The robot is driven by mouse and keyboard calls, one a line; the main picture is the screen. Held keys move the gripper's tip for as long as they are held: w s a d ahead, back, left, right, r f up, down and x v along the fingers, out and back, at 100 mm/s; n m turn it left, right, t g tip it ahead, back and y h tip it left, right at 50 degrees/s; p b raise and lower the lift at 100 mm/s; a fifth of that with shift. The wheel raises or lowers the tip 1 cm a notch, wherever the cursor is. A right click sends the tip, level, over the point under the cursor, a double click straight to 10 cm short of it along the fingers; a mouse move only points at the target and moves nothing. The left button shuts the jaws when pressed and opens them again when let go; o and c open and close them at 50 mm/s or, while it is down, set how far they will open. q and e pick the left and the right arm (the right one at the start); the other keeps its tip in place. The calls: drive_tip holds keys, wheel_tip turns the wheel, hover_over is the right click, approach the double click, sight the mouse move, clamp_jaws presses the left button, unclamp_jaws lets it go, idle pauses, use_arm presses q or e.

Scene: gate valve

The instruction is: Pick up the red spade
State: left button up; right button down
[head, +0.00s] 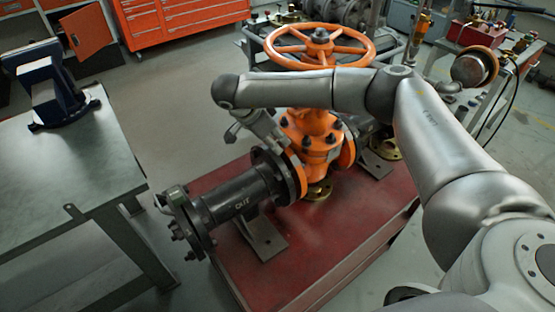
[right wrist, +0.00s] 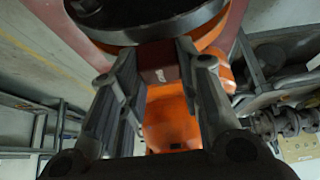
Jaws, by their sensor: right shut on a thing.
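My right gripper (head: 266,133) reaches down to the flange joint beside the orange gate valve (head: 318,140). In the right wrist view its two fingers (right wrist: 158,58) are shut on a small dark red piece, the red spade (right wrist: 160,74), at its near end. The spade's far end meets the dark round flange (right wrist: 140,28); how deep it sits there is hidden. In the head view the spade is hidden by my gripper and cannot be made out. The black pipe (head: 232,197) marked OUT runs left from the flange. My left gripper is not in view.
The valve's orange handwheel (head: 319,45) stands above my right forearm. The valve rests on a red plinth (head: 300,262). A metal workbench (head: 85,165) with a blue vise (head: 52,85) stands at left. A cluttered bench is at back right.

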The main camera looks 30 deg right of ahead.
drive_tip(key=shift+r, duration=0.2)
drive_tip(key=shift+r, duration=0.25)
wheel_tip(320, 180, up, 11)
drive_tip(key=b, duration=0.3)
drive_tip(key=s+d+b, duration=0.1)
drive_tip(key=s, duration=1.7)
drive_tip(key=shift+d, duration=0.4)
drive_tip(key=shift+w+r, duration=0.1)
